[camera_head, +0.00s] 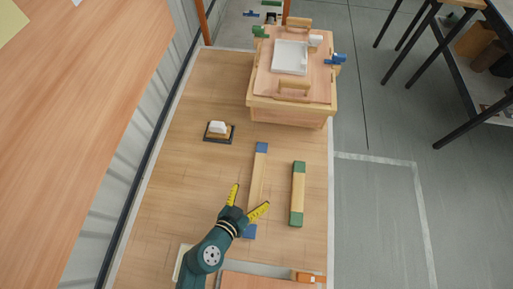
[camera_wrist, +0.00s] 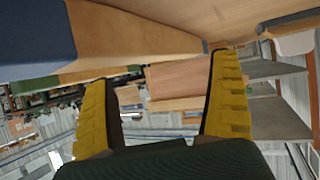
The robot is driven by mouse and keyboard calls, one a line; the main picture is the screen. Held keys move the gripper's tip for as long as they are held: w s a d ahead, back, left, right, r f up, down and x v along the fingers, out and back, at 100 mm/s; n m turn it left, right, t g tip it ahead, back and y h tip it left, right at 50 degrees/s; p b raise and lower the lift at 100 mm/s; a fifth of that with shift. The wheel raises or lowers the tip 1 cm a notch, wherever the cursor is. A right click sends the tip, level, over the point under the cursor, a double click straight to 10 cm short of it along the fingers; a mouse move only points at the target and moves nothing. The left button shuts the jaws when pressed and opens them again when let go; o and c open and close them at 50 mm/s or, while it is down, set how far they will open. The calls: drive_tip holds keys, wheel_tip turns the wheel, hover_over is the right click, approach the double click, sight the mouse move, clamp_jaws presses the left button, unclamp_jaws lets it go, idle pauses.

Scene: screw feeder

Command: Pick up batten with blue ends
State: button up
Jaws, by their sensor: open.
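The batten with blue ends (camera_head: 258,170) lies lengthwise on the wooden table, a blue block at each end. In the wrist view its near blue end and wooden bar (camera_wrist: 130,30) fill the upper left. My gripper (camera_head: 251,195) is open, its yellow fingers spread either side of the batten's lower half in the head view. In the wrist view the open fingers (camera_wrist: 163,67) have nothing between them, and the batten appears above and beyond the left finger. I cannot tell the gripper's exact height. My wrist partly hides the batten's lower end.
A batten with green ends (camera_head: 298,193) lies just right, roughly parallel. A small black tray with a white piece (camera_head: 219,131) sits upper left. A wooden box (camera_head: 290,108) with a white tray (camera_head: 290,57) on its lid stands at the back. The table's left part is clear.

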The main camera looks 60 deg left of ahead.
sight(256, 187)
drive_tip(key=x, duration=0.5)
drive_tip(key=shift+w+a+b, duration=0.2)
drive_tip(key=shift+a+b, duration=0.05)
drive_tip(key=shift+b, duration=0.05)
drive_tip(key=shift+s+d, duration=0.1)
drive_tip(key=shift+f, duration=0.1)
drive_tip(key=c, duration=1.6)
